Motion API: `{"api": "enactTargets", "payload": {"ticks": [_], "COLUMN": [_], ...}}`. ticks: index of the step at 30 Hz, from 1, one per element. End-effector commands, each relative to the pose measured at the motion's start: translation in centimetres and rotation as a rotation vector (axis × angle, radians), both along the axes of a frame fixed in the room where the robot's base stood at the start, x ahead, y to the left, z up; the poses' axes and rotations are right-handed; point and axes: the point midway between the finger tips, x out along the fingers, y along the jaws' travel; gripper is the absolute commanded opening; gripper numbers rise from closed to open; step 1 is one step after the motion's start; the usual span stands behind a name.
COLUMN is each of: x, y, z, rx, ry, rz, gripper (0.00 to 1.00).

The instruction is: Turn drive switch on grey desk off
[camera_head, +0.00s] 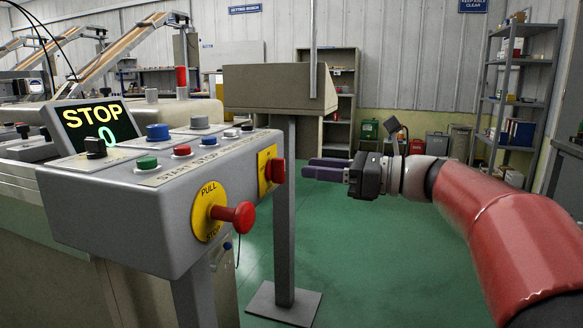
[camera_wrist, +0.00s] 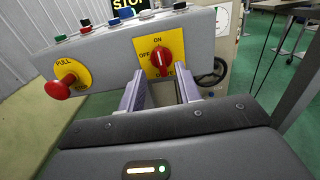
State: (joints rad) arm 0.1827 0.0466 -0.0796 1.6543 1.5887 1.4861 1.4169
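The drive switch is a red rotary knob (camera_wrist: 160,59) on a yellow plate, on the front of the grey desk (camera_wrist: 115,62). The plate reads ON above the knob and OFF to its left; the lettering below is partly hidden. The knob's grip stands roughly upright, in line with ON. In the head view the knob (camera_head: 278,171) shows side-on at the desk's right end. My gripper (camera_head: 313,168) faces it from the right, a short gap away. Its two purple fingers are apart and empty, and in the wrist view the gripper (camera_wrist: 158,86) points at the knob.
A red PULL/STOP mushroom button (camera_head: 238,215) juts out from the desk front, left of the switch. Several buttons line the desk top. A grey post (camera_head: 285,225) on a floor plate stands behind. Green floor (camera_head: 380,250) is open below my arm.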

Motion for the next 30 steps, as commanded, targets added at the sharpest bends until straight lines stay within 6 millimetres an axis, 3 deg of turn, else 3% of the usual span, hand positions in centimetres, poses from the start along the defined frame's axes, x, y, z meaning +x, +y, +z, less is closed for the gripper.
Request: {"api": "enactTargets", "payload": {"ticks": [9,20,28,30], "x": [1.6,1.9,1.9,1.9], "y": [4.5,5.3,5.3,5.3], "z": [0.0,-0.1,-0.1,-0.1], "rx": [-0.004,-0.004,-0.004,-0.004], "ry": [-0.001,-0.002,-0.002,-0.002], "rz": [0.002,0.000,0.000,0.000], "gripper": [0.34,0.34,0.02,0.00]}}
